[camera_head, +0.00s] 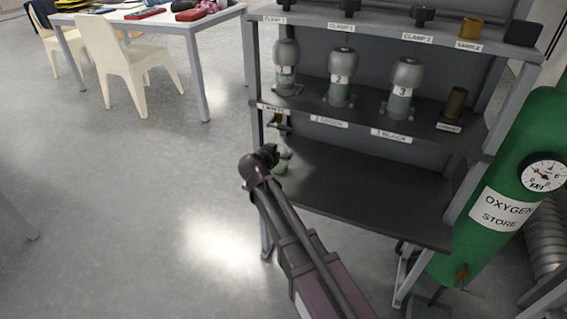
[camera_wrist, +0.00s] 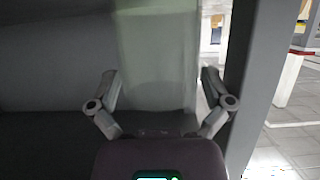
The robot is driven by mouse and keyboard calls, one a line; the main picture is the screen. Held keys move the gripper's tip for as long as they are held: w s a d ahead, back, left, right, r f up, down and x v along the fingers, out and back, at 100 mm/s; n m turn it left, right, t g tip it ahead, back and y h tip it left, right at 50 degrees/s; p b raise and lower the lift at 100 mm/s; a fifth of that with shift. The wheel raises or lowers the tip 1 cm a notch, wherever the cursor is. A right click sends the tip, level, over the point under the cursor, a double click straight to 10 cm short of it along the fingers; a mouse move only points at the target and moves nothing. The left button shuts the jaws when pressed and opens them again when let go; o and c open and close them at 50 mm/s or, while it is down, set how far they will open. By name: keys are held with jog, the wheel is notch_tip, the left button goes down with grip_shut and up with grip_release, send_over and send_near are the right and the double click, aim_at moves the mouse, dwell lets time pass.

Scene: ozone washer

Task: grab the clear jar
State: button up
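The clear jar (camera_wrist: 158,60) is pale, greenish and see-through, and it fills the middle of the wrist view. My gripper (camera_wrist: 161,84) is open, with one finger on each side of the jar. A gap shows on the right; on the left I cannot tell whether the finger touches. In the head view the jar (camera_head: 281,165) shows as a small greenish shape at the left end of the lower shelf (camera_head: 375,190). My gripper (camera_head: 274,154) is at that end, and my arm hides part of the jar.
The rack's left post (camera_wrist: 258,85) stands close to the right of my gripper. The middle shelf (camera_head: 437,118) above holds several grey-topped bottles (camera_head: 341,78). The rest of the lower shelf looks bare. A green oxygen cylinder (camera_head: 500,165) stands right of the rack.

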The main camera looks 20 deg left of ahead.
jog(key=c, duration=1)
jog(key=shift+r, duration=0.1)
jog(key=s+d+r+p, duration=0.1)
jog(key=s+d, duration=0.1)
jog(key=s, duration=0.2)
jog(key=s+d+r+p, duration=0.2)
jog(key=s+d, duration=0.1)
jog(key=s, duration=0.2)
jog(key=s+d+r+p, duration=0.1)
jog(key=s+d+p, duration=0.1)
jog(key=s+d, duration=0.1)
jog(key=shift+v, duration=1)
jog(key=shift+d, duration=0.15)
